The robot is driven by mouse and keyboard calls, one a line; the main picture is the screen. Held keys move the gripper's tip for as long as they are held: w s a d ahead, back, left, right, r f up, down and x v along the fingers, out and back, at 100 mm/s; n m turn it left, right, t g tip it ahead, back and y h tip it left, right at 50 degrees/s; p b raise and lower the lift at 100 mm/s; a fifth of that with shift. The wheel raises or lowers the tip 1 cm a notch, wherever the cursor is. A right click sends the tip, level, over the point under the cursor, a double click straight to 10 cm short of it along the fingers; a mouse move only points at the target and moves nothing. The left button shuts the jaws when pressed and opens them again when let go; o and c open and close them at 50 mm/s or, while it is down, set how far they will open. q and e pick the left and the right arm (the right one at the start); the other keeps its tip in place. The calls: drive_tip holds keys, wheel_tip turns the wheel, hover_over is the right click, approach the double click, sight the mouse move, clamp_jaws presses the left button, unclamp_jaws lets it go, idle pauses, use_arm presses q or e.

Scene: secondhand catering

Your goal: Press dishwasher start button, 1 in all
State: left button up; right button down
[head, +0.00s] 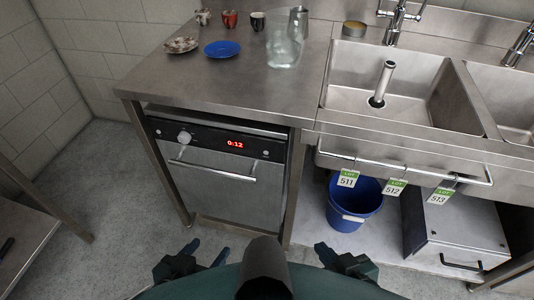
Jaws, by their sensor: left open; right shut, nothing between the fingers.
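The dishwasher (215,197) stands under the steel counter, its door closed. Its dark control panel has a round light knob (184,137) at the left and a lit red display (235,144) reading 0:12. A small pale spot (266,153) sits at the panel's right end; I cannot tell whether it is the start button. My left gripper (192,247) is open at the bottom of the view, low in front of the dishwasher and apart from it. My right gripper (321,248) is shut and empty, low and right of the dishwasher. Neither touches the panel.
A door handle bar (212,171) juts out below the panel. The counter (190,75) above holds a blue plate (222,48), a clear jug (284,50) and cups. A towel rail (400,172) with tags, a blue bucket (348,212) and a metal box (455,240) are at right.

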use_arm(q)
drive_tip(key=shift+a+f, duration=0.1)
drive_tip(key=shift+f, duration=0.2)
